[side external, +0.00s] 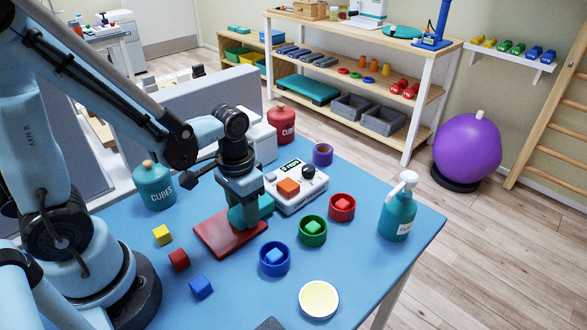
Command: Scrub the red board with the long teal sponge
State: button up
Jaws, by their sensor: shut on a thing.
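The red board (215,238) lies flat on the blue table in front of my arm. My gripper (245,222) points down over the board's right part. It is shut on the long teal sponge (265,206), whose end sticks out to the right of the fingers. The sponge is low over or on the board; I cannot tell whether it touches. The fingers hide much of the sponge and part of the board.
A white device (313,187) with an orange block stands just behind the board. Green (312,240), red (342,214) and blue (275,268) cups holding cubes stand to the right. Loose yellow (162,235), red (179,260) and blue (201,287) cubes lie left and front. A teal pump bottle (397,218) stands right.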

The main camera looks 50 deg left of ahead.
jog(key=shift+w, duration=0.15)
jog(key=shift+r, duration=3)
jog(key=shift+r, duration=1.5)
